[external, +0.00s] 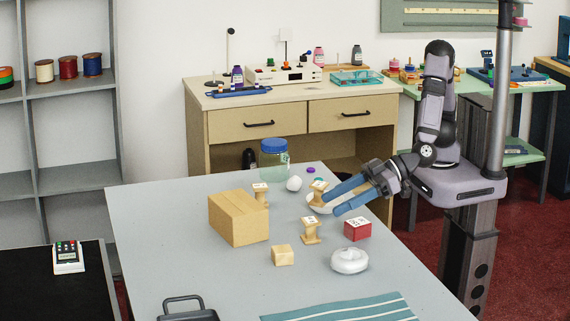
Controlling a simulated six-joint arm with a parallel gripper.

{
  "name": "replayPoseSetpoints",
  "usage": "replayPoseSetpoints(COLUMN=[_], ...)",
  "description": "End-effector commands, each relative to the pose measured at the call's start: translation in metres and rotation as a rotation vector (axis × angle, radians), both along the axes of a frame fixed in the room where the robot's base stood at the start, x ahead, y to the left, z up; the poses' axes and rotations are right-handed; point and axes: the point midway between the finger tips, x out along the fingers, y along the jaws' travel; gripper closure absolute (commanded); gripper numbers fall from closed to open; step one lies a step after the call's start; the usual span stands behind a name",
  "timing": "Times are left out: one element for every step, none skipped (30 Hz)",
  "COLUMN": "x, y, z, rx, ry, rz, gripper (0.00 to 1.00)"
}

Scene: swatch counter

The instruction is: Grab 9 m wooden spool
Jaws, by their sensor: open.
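The labels are too small to read, so I cannot tell which is the 9 m spool. My gripper (331,203) has blue fingers, spread open and pointing left above the table. Its fingertips are close to the back spool in the picture; I cannot tell whether they touch it. I see nothing between the fingers.
A cardboard box (238,218) stands left of the spools. A small wooden block (283,255), a red box (357,229) and a white ring-shaped roll (349,261) are in front. A blue-lidded jar (273,158) stands behind.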

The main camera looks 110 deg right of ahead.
Motion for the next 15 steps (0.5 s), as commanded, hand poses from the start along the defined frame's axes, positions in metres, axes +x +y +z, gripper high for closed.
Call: replayPoseSetpoints(x=[0.000, 0.000, 0.000, 0.000, 0.000, 0.000, 0.000, 0.001, 0.002, 0.004, 0.005, 0.009, 0.011, 0.013, 0.016], y=[0.000, -0.001, 0.000, 0.000, 0.000, 0.000, 0.000, 0.000, 0.000, -0.001, -0.001, -0.001, -0.001, -0.001, -0.001], z=[-0.010, -0.013, -0.015, -0.017, -0.018, -0.019, -0.019, -0.019, -0.020, -0.020, -0.021, -0.022, -0.023, -0.024, -0.025], rx=[-0.004, -0.004, -0.002, -0.001, -0.001, 0.000, 0.001, 0.001, 0.001, 0.001, 0.001, 0.001, 0.000, -0.001, 0.000], ry=[0.002, 0.001, 0.000, -0.001, -0.001, -0.001, -0.001, -0.001, -0.001, -0.001, -0.001, -0.001, -0.001, 0.000, 0.000], rz=[0.000, -0.001, -0.001, -0.001, 0.000, 0.000, 0.000, 0.000, -0.001, -0.002, -0.003, -0.003, -0.002, -0.002, -0.001], gripper=[0.45, 0.45, 0.45, 0.45, 0.45, 0.45, 0.45, 0.45, 0.45, 0.45, 0.45, 0.45, 0.45, 0.45, 0.45])
